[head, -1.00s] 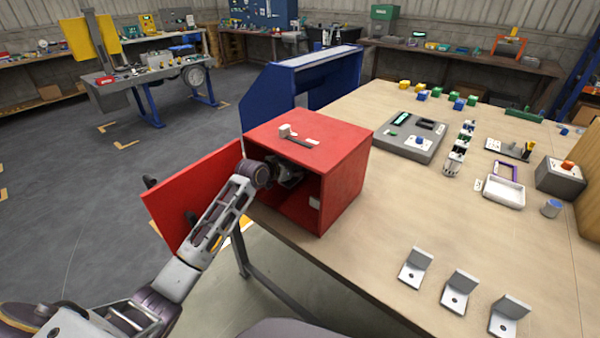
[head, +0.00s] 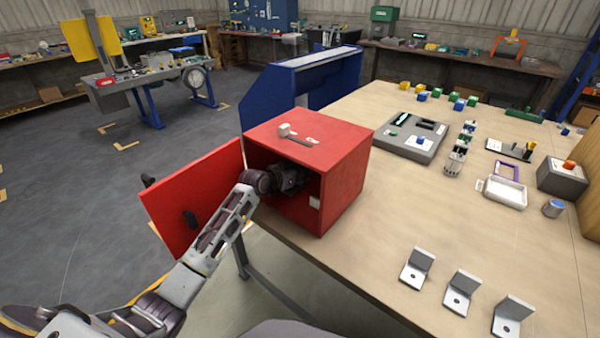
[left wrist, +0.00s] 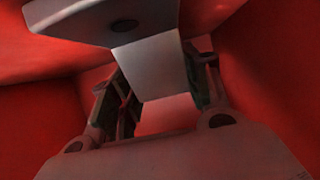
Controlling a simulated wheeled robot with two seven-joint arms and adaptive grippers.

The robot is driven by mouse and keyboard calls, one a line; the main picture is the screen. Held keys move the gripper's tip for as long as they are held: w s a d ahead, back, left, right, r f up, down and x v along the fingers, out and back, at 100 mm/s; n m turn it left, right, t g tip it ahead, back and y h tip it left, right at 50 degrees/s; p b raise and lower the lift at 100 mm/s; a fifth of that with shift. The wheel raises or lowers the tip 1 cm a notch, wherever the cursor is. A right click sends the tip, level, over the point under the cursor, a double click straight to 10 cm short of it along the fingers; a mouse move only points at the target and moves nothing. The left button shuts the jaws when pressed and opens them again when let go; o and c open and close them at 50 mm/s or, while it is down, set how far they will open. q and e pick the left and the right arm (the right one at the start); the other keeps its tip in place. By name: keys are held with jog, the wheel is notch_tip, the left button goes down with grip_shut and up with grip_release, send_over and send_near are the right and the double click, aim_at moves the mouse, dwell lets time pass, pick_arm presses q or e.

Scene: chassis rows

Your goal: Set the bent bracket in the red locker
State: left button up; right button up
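The red locker (head: 345,185) stands on the near left corner of the bench, its door (head: 190,202) swung open to the left. My left arm reaches through the opening, and my left gripper (head: 290,180) is inside, partly hidden by the locker's roof and side. In the left wrist view a grey bent bracket (left wrist: 146,62) sits between the two fingers, which appear shut on it. Its holed flange (left wrist: 100,18) is toward the top left, with red walls around. I cannot tell whether it touches the locker's floor. My right gripper is not in view.
Three similar brackets (head: 461,289) stand in a row at the front right of the bench (head: 400,210). A hammer-like tool (head: 296,135) lies on the locker's roof. A grey panel (head: 412,137) and trays lie further back.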

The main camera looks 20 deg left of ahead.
pick_arm(q)
jog(key=o, duration=0.4)
jog(key=shift+r, duration=0.15)
jog(key=shift+s+a+r, duration=0.1)
jog(key=shift+s+a, duration=0.05)
jog(key=shift+s, duration=0.2)
jog(key=shift+s+a+r, duration=0.2)
jog(key=shift+s+r, duration=0.05)
jog(key=shift+s, duration=0.3)
jog(key=p+v, duration=0.1)
jog(key=v, duration=0.6)
jog(key=shift+s+a+r, duration=0.1)
jog(key=shift+s, duration=0.15)
jog(key=shift+p+v, duration=0.4)
jog(key=shift+v, duration=0.8)
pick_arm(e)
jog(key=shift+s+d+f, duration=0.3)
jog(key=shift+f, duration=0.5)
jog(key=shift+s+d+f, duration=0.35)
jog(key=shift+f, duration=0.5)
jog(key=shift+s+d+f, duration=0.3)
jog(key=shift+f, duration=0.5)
